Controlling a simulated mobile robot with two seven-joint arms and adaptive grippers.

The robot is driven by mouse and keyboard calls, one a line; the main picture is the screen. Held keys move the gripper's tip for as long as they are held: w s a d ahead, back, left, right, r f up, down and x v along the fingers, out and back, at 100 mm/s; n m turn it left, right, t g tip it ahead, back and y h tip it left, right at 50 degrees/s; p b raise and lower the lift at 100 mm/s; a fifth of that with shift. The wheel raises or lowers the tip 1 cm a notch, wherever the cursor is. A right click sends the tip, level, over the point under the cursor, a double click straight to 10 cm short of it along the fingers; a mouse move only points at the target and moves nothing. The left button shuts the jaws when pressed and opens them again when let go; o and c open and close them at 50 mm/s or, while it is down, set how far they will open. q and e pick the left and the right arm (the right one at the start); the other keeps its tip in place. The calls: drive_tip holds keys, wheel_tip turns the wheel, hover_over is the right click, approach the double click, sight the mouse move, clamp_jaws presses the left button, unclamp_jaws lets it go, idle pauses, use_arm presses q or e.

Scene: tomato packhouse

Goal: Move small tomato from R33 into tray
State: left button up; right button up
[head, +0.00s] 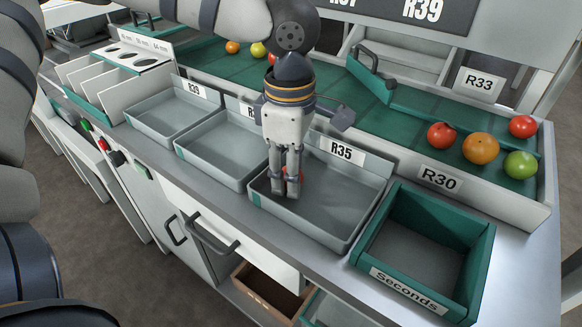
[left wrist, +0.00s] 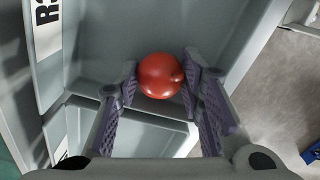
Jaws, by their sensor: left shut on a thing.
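My left gripper (head: 286,190) points down inside the grey tray labelled R35 (head: 335,230). It is shut on a small red tomato (left wrist: 160,76), which sits between the two purple-padded fingers in the left wrist view. In the head view the fingers hide most of this tomato, and only bits of red show. The tomato is low in the tray; I cannot tell whether it touches the floor. The R33 sign (head: 479,83) stands at the right above the green sorting bed (head: 400,125). My right gripper is not in view.
Two red tomatoes (head: 441,135) (head: 523,126), an orange one (head: 480,148) and a green one (head: 520,164) lie at the bed's right end. A green Seconds crate (head: 477,245) stands empty right of the tray. Trays R39 (head: 160,118) and another (head: 215,155) are left.

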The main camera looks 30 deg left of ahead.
use_arm(q)
drive_tip(key=shift+f, duration=0.4)
drive_tip(key=o, duration=0.9)
drive_tip(key=shift+c, duration=0.5)
drive_tip(key=shift+c, duration=1.1)
drive_tip(key=shift+r, duration=3.5)
